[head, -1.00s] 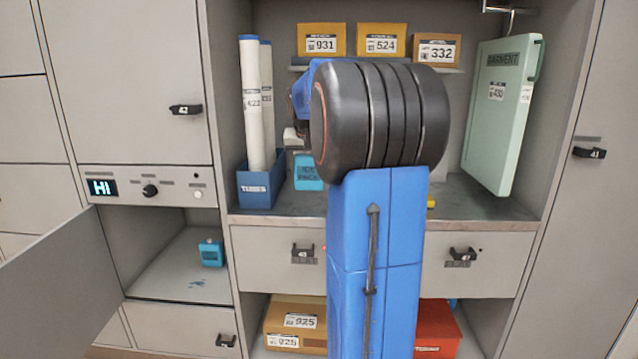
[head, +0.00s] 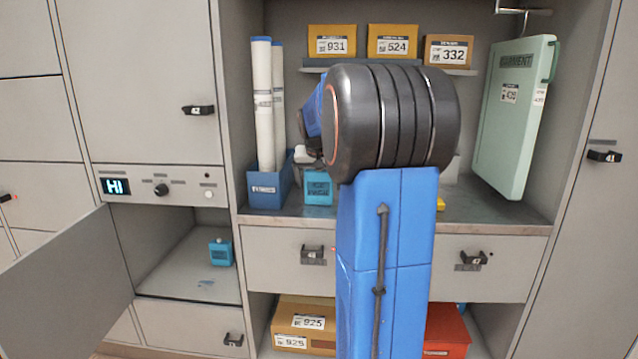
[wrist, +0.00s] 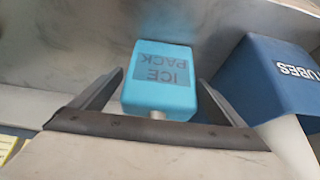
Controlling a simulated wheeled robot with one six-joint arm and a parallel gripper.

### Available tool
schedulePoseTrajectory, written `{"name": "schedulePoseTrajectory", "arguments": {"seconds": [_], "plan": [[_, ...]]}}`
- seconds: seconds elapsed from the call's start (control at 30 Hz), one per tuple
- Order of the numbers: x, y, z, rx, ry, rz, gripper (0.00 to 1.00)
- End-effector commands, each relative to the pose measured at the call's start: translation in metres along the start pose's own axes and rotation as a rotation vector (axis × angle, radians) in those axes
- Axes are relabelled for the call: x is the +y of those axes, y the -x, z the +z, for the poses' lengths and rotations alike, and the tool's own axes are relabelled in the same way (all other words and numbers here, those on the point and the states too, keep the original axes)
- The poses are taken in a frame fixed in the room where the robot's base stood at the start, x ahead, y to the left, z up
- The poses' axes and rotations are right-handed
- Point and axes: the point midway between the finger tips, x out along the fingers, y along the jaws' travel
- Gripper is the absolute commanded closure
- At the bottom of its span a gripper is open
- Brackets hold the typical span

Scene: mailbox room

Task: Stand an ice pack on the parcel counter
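A light-blue ice pack (head: 318,187) appears upright on the parcel counter (head: 480,212), to the right of the blue tubes box. In the wrist view the ice pack (wrist: 160,78) is between the two dark fingers of my gripper (wrist: 160,76), its label upside down and its pale cap towards me. Narrow gaps seem to show between it and the fingers, so the gripper looks open around it. In the head view my arm hides most of the gripper. A second blue ice pack (head: 220,252) stands in the open compartment at left.
The blue tubes box (head: 268,190) holds tall white rolls. A pale green garment case (head: 513,120) stands at right. Numbered boxes (head: 392,42) sit on the shelf above. An open door (head: 65,290) swings out at lower left. Bare counter shows before the garment case.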

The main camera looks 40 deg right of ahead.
Motion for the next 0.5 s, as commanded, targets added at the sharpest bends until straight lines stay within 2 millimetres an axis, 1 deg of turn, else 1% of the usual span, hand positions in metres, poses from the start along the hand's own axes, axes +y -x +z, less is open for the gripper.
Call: {"name": "schedulePoseTrajectory", "arguments": {"seconds": [0.23, 0.33, 0.47, 0.5], "plan": [[0.0, 0.0, 0.0, 0.0, 0.0, 0.0, 0.07], [0.0, 0.004, -0.002, 0.001, 0.0, 0.0, 0.07], [0.0, 0.018, -0.002, 0.003, 0.0, -0.001, 0.07], [0.0, 0.024, -0.002, 0.002, 0.0, -0.001, 0.07]]}}
